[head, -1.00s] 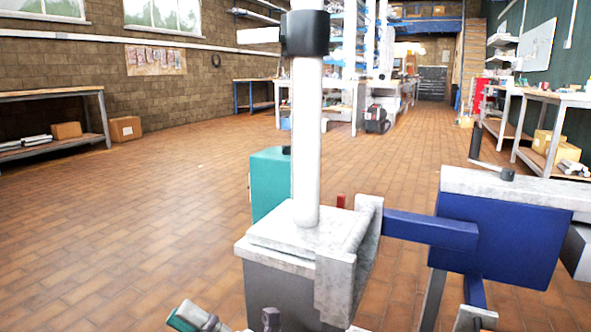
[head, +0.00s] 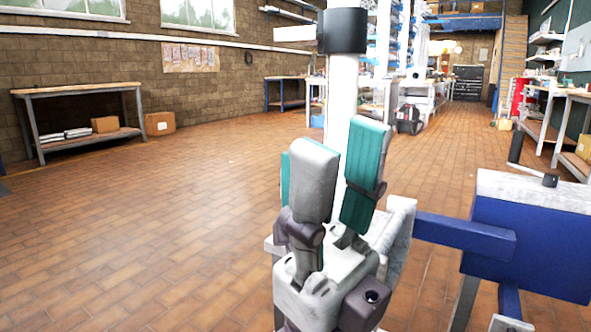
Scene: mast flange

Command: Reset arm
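The white mast (head: 340,95) stands upright in the middle of the head view, with a black collar (head: 342,31) near the top of the frame. A pale flat piece (head: 294,33) sticks out to the left of the collar. My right gripper (head: 340,140) points up in front of the mast and hides its lower part and most of the grey base. Its grey and teal fingers stand apart, with the mast showing behind the gap. It holds nothing that I can see. Whether it touches the mast cannot be told. My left gripper is not in view.
A blue block with a pale top (head: 530,235) stands close at the right, joined by a blue bar (head: 466,235) to the stand. A workbench (head: 84,93) is at the far left wall. The tiled floor (head: 150,215) at the left is clear.

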